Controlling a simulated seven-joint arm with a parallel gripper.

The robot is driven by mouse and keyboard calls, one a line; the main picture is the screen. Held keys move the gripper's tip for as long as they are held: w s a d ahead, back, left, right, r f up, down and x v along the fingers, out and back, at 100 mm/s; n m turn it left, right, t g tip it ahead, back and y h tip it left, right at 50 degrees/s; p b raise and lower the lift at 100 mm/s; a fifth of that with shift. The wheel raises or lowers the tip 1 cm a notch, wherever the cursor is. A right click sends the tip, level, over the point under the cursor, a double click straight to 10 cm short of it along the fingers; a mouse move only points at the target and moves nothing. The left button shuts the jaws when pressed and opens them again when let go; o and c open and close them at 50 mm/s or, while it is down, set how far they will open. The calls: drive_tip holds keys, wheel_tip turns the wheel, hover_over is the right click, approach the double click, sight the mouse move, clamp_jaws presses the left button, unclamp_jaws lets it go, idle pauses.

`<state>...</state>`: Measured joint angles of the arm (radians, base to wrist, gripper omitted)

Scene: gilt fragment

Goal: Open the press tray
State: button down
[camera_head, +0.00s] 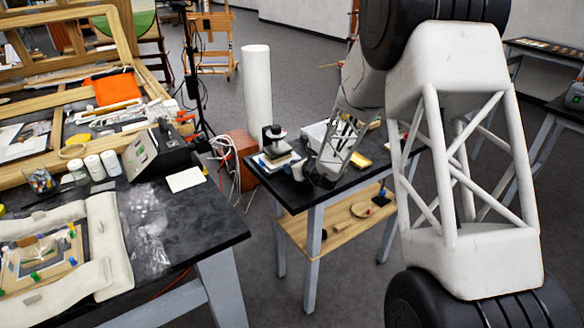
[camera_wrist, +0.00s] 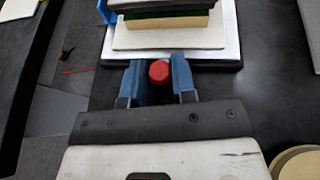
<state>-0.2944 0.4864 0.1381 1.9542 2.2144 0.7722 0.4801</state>
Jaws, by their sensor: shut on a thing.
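In the wrist view, a red knob (camera_wrist: 159,71) sits between the two blue fingers of my gripper (camera_wrist: 159,78), which is shut on it. Just beyond the knob is the pale metal edge of the press tray (camera_wrist: 205,51), with a whitish board (camera_wrist: 140,40) and a layered stack (camera_wrist: 165,23) above it. A blue upright part (camera_wrist: 106,12) stands at the tray's left. In the head view, my arm reaches down to the small black-topped table (camera_head: 285,176).
A wooden shelf (camera_head: 335,228) below holds small items. A white cylinder (camera_head: 257,85) stands behind. The crowded workbench (camera_head: 205,225) is at left. Round tan discs (camera_wrist: 297,163) lie at lower right in the wrist view.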

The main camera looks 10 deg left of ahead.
sight(308, 189)
drive_tip(key=shift+s+d, duration=3.45)
drive_tip(key=shift+d, duration=0.05)
drive_tip(key=c, duration=0.9)
unclamp_jaws()
drive_tip(key=shift+v, duration=3.9)
